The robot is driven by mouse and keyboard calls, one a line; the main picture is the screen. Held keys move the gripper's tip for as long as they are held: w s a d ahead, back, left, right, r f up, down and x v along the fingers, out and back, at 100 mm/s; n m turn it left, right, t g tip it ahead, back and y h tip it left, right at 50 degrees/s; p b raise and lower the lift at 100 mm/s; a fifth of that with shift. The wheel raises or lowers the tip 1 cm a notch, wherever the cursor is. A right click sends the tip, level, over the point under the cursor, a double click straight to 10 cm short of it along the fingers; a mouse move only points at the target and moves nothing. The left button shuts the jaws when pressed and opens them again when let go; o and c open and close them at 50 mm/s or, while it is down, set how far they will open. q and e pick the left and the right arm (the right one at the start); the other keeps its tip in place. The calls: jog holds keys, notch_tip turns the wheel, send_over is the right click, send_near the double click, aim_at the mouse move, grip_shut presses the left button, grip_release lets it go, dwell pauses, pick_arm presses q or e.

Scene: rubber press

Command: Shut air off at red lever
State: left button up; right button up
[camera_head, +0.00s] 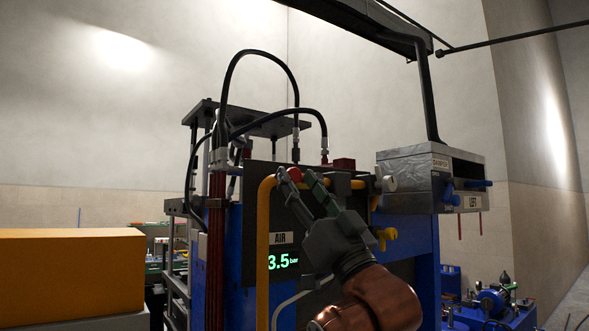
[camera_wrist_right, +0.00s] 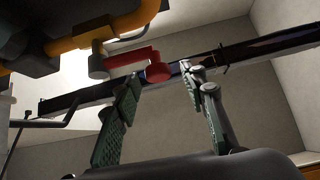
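The red lever (camera_wrist_right: 127,60) sits on a valve at the yellow pipe (camera_wrist_right: 122,25) in the right wrist view, and its rounded end lies between my fingertips. In the head view the red end (camera_head: 295,174) shows in front of the dark panel. My right gripper (camera_head: 297,180) reaches up to it from below right, its fingers apart on either side. In the wrist view the right gripper (camera_wrist_right: 160,80) is open, with no clear contact. The AIR display (camera_head: 282,261) below reads 3.5 bar. My left gripper is out of view.
The yellow pipe (camera_head: 263,230) runs down and across the panel, close to my fingers. A grey control box (camera_head: 412,165) hangs to the right on a black arm. Black hoses (camera_head: 255,54) arch above. An orange box (camera_head: 70,265) stands at lower left.

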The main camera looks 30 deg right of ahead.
jog(key=shift+x, duration=0.85)
jog(key=shift+w+r, duration=0.1)
jog(key=shift+w, duration=0.3)
jog(key=shift+w+r+p, duration=0.1)
jog(key=shift+r+p, duration=0.05)
jog(key=shift+p, duration=0.15)
jog(key=c, duration=0.7)
grip_shut()
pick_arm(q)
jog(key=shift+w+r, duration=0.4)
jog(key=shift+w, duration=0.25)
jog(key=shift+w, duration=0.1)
